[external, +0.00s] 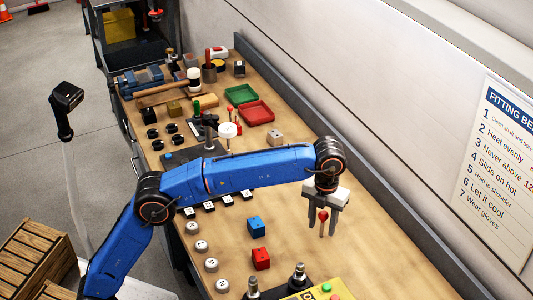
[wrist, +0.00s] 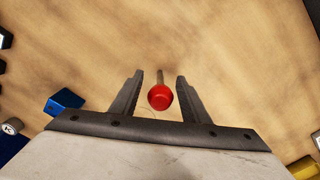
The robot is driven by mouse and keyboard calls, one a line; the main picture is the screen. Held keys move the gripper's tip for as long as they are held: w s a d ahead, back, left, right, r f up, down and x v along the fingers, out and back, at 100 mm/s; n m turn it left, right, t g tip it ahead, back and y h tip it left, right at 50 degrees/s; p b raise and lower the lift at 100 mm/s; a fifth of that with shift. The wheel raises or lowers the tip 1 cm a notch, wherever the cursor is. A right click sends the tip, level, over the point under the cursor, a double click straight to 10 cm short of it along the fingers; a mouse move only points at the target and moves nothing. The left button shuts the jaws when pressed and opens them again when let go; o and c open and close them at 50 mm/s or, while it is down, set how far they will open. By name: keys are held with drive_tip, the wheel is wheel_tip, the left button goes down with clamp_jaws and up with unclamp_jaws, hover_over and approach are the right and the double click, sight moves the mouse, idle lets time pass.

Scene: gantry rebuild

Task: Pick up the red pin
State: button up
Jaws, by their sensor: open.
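The red pin (external: 323,215) has a round red head on a thin stem and appears to stand upright on the wooden bench. In the wrist view its red head (wrist: 160,97) shows between the two fingers, with the stem running up behind it. My gripper (external: 323,228) points down over the pin, one finger on each side. In the wrist view my gripper (wrist: 160,77) is open, with a visible gap between the head and each finger. The foot of the stem is hard to make out.
A blue block (external: 257,227) and a red block (external: 261,258) lie left of the gripper. A yellow panel (external: 318,294) with buttons is at the front. Green (external: 240,94) and red (external: 257,111) trays sit farther back. The bench around the pin is clear.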

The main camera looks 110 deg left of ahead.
drive_tip(key=shift+f, duration=0.95)
drive_tip(key=c, duration=1.1)
drive_tip(key=shift+o, duration=0.2)
